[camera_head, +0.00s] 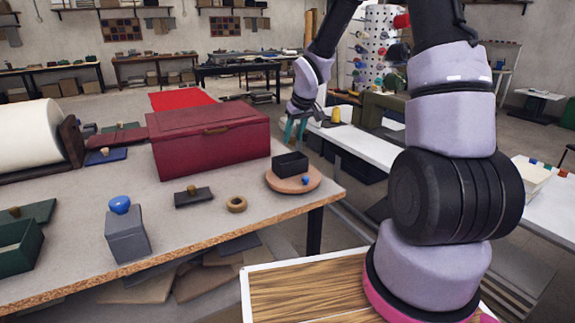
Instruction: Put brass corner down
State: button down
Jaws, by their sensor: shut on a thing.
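My gripper (296,134) hangs just right of the dark red box, past the far right part of the near table as seen here. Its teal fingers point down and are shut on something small. The brass corner is too small or hidden to make out between them, and I see none lying on the table. The near table (75,200) has a grey top with a raw wooden edge. A white bench (365,150) runs behind and to the right of the gripper.
The dark red box (210,145) stands tall on the near table. A round pinkish board (310,184) carries a black open tray (290,164). A tan ring (237,204), a dark knobbed block (193,197) and a grey blue-knobbed block (127,236) stand nearby, with bare tabletop between them.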

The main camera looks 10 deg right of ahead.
jog(key=f, duration=0.6)
jog(key=shift+w, duration=0.2)
jog(key=shift+f, duration=1.95)
jog(key=shift+f, duration=0.1)
jog(key=c, duration=0.7)
grip_release()
